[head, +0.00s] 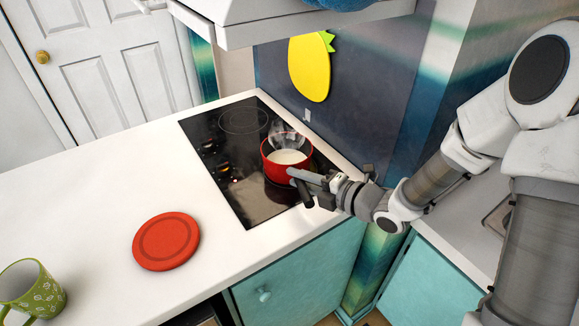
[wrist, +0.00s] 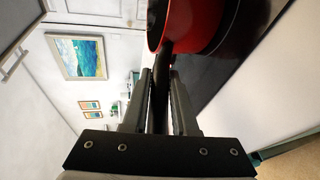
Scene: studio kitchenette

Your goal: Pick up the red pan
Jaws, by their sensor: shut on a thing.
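The red pan (head: 274,168) sits on the black stovetop in the head view, with a pale interior and something clear and shiny at its far rim. In the wrist view the red pan (wrist: 197,25) is at the top, with its dark handle (wrist: 163,72) running down between the fingers. My gripper (wrist: 161,85) is shut on that handle. In the head view my gripper (head: 303,182) is at the pan's near right side. Whether the pan's base touches the glass is hard to tell.
The black stovetop (head: 230,180) is set in a white counter (head: 90,205). A red round disc (head: 166,241) and a green patterned mug (head: 30,290) stand to the left. A range hood (head: 300,22) hangs above the stove. A yellow pineapple shape (head: 310,68) is on the wall behind.

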